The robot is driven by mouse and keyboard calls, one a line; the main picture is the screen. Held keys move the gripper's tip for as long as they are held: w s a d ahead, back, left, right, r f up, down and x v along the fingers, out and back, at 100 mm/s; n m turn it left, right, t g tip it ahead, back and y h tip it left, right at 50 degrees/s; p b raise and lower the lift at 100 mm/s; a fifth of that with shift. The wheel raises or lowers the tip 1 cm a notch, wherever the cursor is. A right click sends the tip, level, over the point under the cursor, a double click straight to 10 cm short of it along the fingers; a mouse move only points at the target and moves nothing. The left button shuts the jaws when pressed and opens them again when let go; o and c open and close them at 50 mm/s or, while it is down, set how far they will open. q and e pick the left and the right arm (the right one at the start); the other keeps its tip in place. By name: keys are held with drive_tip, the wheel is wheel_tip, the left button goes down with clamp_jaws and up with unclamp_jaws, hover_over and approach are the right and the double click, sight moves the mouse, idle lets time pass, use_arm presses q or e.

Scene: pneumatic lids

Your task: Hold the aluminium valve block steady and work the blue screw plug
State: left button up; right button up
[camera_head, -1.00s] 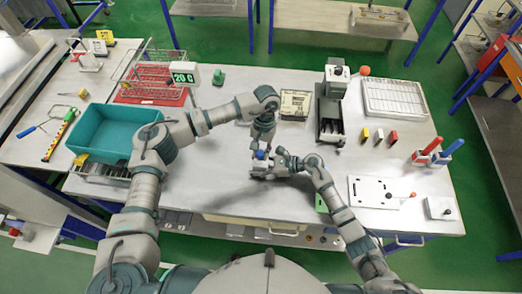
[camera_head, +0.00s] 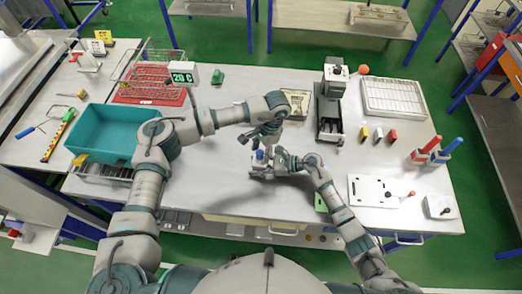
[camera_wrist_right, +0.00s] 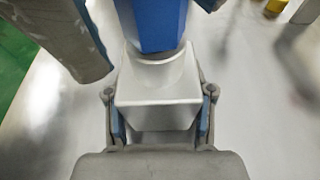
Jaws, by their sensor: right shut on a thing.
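The aluminium valve block (camera_head: 259,170) is on the table in front of me; its pale square body shows large in the right wrist view (camera_wrist_right: 155,110). My right gripper (camera_wrist_right: 158,125) is shut on the valve block, with a blue-padded finger on each side. The blue screw plug (camera_wrist_right: 155,25) stands upright in the round collar on top of the block; it is small in the head view (camera_head: 260,155). My left gripper (camera_head: 256,143) is at the plug from above. In the wrist view its fingers show on either side of the plug with gaps, so it looks open.
A teal bin (camera_head: 105,132) stands at the left of the table. A white plate (camera_head: 371,191) lies to the right, with small coloured pieces (camera_head: 378,135) behind it. The table between bin and block is clear.

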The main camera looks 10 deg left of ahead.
use_arm(q)
drive_tip(key=shift+c, duration=0.9)
drive_tip(key=n+h, duration=0.1)
drive_tip(key=n, duration=0.3)
drive_tip(key=shift+a+g, duration=0.1)
drive_tip(key=shift+g, duration=0.3)
drive_tip(key=n, duration=0.4)
drive_tip(key=shift+h, duration=0.4)
drive_tip(key=shift+a, duration=0.1)
drive_tip(key=n+h, duration=0.1)
drive_tip(key=n, duration=0.3)
drive_tip(key=n+h, duration=0.1)
drive_tip(key=n, duration=0.3)
drive_tip(key=shift+a, duration=0.15)
